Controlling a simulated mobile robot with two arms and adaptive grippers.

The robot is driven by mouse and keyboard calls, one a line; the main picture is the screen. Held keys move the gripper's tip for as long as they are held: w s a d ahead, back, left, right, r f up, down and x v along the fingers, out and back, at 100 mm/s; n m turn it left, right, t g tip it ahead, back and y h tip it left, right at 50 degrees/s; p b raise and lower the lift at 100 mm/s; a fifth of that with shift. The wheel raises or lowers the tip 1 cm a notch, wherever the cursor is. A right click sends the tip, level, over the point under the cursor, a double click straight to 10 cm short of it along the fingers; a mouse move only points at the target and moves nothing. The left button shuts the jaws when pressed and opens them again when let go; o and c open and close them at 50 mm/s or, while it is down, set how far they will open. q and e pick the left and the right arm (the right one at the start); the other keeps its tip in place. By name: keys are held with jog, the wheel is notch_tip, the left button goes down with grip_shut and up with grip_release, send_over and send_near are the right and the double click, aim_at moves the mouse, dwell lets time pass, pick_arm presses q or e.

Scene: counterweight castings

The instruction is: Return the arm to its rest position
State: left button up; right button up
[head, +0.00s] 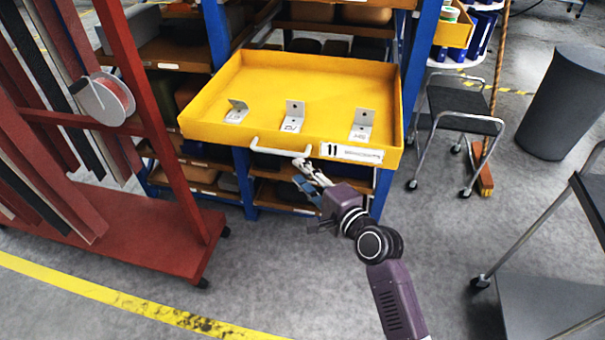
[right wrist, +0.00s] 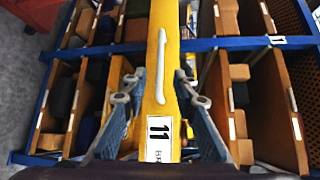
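My right arm reaches up from the bottom of the head view. Its gripper (head: 312,172) is just below the front of a pulled-out yellow drawer (head: 232,133), near the right end of the drawer's pale bar handle (head: 281,150). In the right wrist view the two fingers (right wrist: 156,80) are spread, with nothing gripped between them. The handle (right wrist: 161,65) and the label marked 11 (right wrist: 159,139) show in the gap between the fingers. I cannot tell whether a fingertip touches the handle. My left gripper is not in view.
The drawer holds three grey angle brackets (head: 361,125). A red rack (head: 170,150) with hanging strips stands at left. A black-topped step stool (head: 462,108), a grey bin (head: 563,100) and a cart (head: 555,300) stand at right. The floor in front is clear.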

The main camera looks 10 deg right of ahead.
jog(key=s+d+f+n+g+h+b, duration=0.15)
jog(key=s+f, duration=0.35)
jog(key=f, duration=0.9)
jog(key=s+d+f+n+g+h, duration=0.25)
jog(key=s+f, duration=0.25)
jog(key=f, duration=0.8)
jog(key=s+d+f+n+g+h+b, duration=0.1)
jog(key=s+d+f+n+g, duration=0.35)
jog(key=f, duration=0.95)
jog(key=s+d+f+n+g+h, duration=0.1)
jog(key=s+d+f+n, duration=0.1)
jog(key=s+f, duration=0.5)
jog(key=s+d+f+n+g+b, duration=0.1)
jog(key=s+f, duration=0.6)
jog(key=s, duration=1.1)
jog(key=s+d+f+n+g+h, duration=0.1)
jog(key=s+d+f+n+g, duration=0.2)
jog(key=s, duration=1)
jog(key=d+f+n, duration=0.2)
jog(key=d+f, duration=0.1)
jog(key=f, duration=0.1)
jog(key=shift+s+d+h, duration=0.2)
jog(key=shift+s+h, duration=0.1)
